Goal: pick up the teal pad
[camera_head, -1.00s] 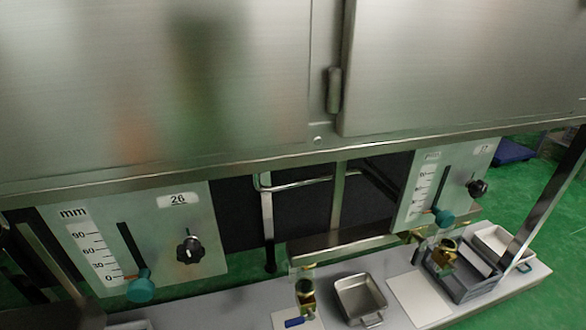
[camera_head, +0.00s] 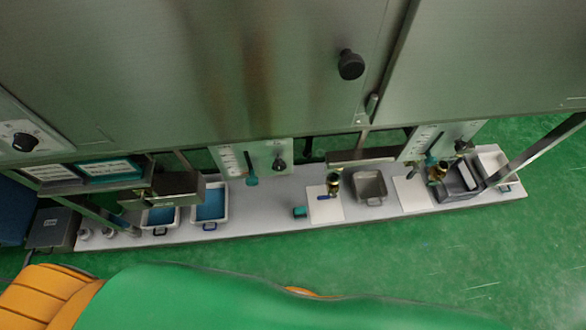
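A small teal block (camera_head: 300,212), which may be the teal pad, sits on the long grey bench (camera_head: 270,205), just left of a white board (camera_head: 325,212). It is too small to tell its exact shape. Two trays further left, a left tray (camera_head: 160,228) and a right tray (camera_head: 209,224), have blue insides. Neither of my grippers shows in the head view, so nothing is seen touching the teal block.
Brass fittings (camera_head: 334,184) stand by the white board, with a blue-handled item (camera_head: 323,198) on it. A metal pan (camera_head: 370,188), second white board (camera_head: 411,193) and grey bin (camera_head: 458,183) lie right. A steel cabinet (camera_head: 230,70) overhangs the bench.

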